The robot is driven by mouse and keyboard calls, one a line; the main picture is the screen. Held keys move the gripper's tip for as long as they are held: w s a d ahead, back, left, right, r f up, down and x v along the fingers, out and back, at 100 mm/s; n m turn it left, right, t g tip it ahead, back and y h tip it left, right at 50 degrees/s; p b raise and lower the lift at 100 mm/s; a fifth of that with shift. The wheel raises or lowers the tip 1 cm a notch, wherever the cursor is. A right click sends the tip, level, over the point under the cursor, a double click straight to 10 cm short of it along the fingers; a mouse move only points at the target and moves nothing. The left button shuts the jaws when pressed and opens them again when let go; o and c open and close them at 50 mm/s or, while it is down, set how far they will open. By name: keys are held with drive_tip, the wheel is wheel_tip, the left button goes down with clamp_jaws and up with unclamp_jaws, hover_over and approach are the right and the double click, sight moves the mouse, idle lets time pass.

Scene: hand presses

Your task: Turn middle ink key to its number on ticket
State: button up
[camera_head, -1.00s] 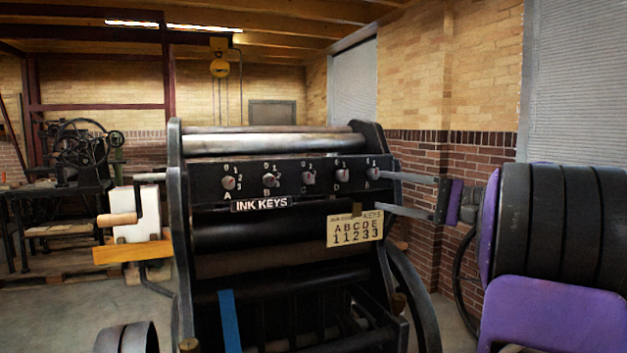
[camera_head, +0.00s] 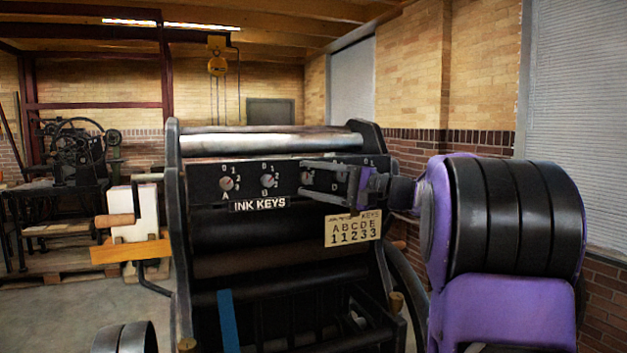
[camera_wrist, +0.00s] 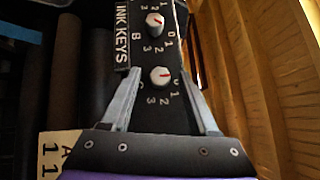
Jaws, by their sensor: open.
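The middle ink key C (camera_head: 307,179) is a small pale knob on the press's black key panel. In the wrist view the same key (camera_wrist: 160,77) shows a red mark lying roughly crosswise, toward the right, with small numbers around it. My gripper (camera_head: 308,178) is open in front of it, and in the wrist view its two fingers (camera_wrist: 160,80) stand on either side of the knob. I cannot tell whether they touch it. The ticket (camera_head: 352,229) reads A B C D E over 1 1 2 3 3, so 2 stands under C.
Key B (camera_head: 268,181) and key A (camera_head: 226,184) are clear to the left; B also shows in the wrist view (camera_wrist: 155,20). My gripper and arm cover keys D and E in the head view. The INK KEYS label (camera_head: 260,204) sits below the panel.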

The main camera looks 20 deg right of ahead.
clamp_jaws()
drive_tip(key=shift+f, duration=0.1)
idle(0.4)
drive_tip(key=m+t+b, duration=0.1)
drive_tip(key=m+b, duration=0.1)
drive_tip(key=shift+f+t+y+b, duration=0.3)
drive_tip(key=shift+t+y, duration=0.1)
drive_tip(key=m+t+b, duration=0.1)
drive_tip(key=m, duration=0.1)
drive_tip(key=m+t+b, duration=0.2)
drive_tip(key=m, duration=0.1)
drive_tip(key=shift+a+f+t, duration=0.2)
drive_tip(key=shift+t, duration=0.1)
drive_tip(key=m+t+h, duration=0.1)
drive_tip(key=m, duration=0.1)
drive_tip(key=m+t+h, duration=0.1)
drive_tip(key=m+t, duration=0.1)
drive_tip(key=m, duration=0.1)
drive_tip(key=m+t+h+b, duration=0.1)
drive_tip(key=m+t+h, duration=0.1)
drive_tip(key=shift+a, duration=0.25)
drive_tip(key=m+t+h, duration=0.1)
drive_tip(key=m+h, duration=0.3)
drive_tip(key=m+t+h, duration=0.2)
drive_tip(key=m+h, duration=0.1)
drive_tip(key=m, duration=0.2)
drive_tip(key=shift+a+h, duration=0.1)
drive_tip(key=shift+h, duration=0.3)
drive_tip(key=shift+m+h, duration=0.5)
drive_tip(key=shift+m, duration=0.3)
